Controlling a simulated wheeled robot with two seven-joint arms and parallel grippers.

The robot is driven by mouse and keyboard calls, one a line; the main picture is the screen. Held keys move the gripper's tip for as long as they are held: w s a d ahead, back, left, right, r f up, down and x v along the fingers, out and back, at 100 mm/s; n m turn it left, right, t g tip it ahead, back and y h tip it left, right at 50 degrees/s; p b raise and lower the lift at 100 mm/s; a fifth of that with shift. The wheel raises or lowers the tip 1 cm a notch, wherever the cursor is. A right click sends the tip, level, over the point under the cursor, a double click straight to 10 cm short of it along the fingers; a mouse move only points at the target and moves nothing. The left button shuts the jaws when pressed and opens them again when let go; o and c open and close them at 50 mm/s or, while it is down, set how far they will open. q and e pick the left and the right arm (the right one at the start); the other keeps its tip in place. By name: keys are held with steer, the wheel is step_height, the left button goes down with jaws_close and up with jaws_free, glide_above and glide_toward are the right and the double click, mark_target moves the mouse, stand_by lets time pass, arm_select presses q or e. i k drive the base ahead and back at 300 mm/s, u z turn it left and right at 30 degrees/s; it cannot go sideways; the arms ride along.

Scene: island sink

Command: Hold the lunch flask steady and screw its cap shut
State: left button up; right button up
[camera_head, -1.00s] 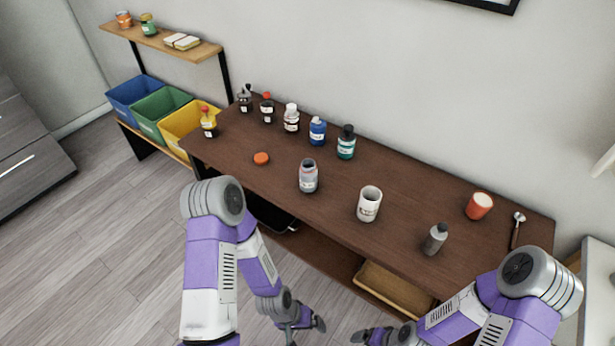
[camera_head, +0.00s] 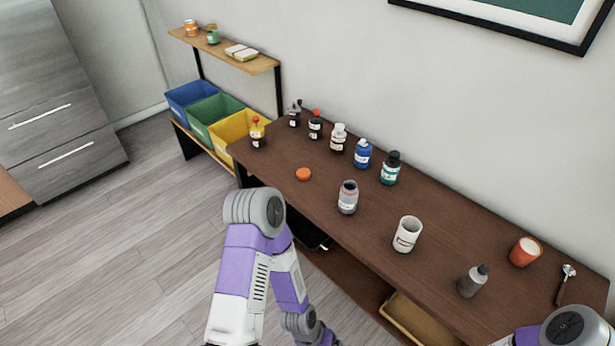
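An open-topped grey jar with a pale label (camera_head: 348,198) stands upright on the brown table; it looks like the lunch flask. A flat orange cap (camera_head: 303,174) lies apart from it on the table, to its left and farther back. My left gripper (camera_head: 327,339) is barely in view at the bottom edge, below and in front of the table, away from both. Its fingers are mostly cut off. My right arm shows only at the bottom right corner; its gripper is out of view.
A white mug (camera_head: 407,234), a grey bottle (camera_head: 473,281), an orange-red cup (camera_head: 525,251) and a spoon-like utensil (camera_head: 567,284) stand or lie to the right. Several bottles, including a blue one (camera_head: 363,154), line the back. The table (camera_head: 290,204) is clear around the cap.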

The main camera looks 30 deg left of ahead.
mark_target(348, 192)
steer(key=u, duration=2.4)
steer(key=i, duration=1.65)
steer(key=z, duration=3.45)
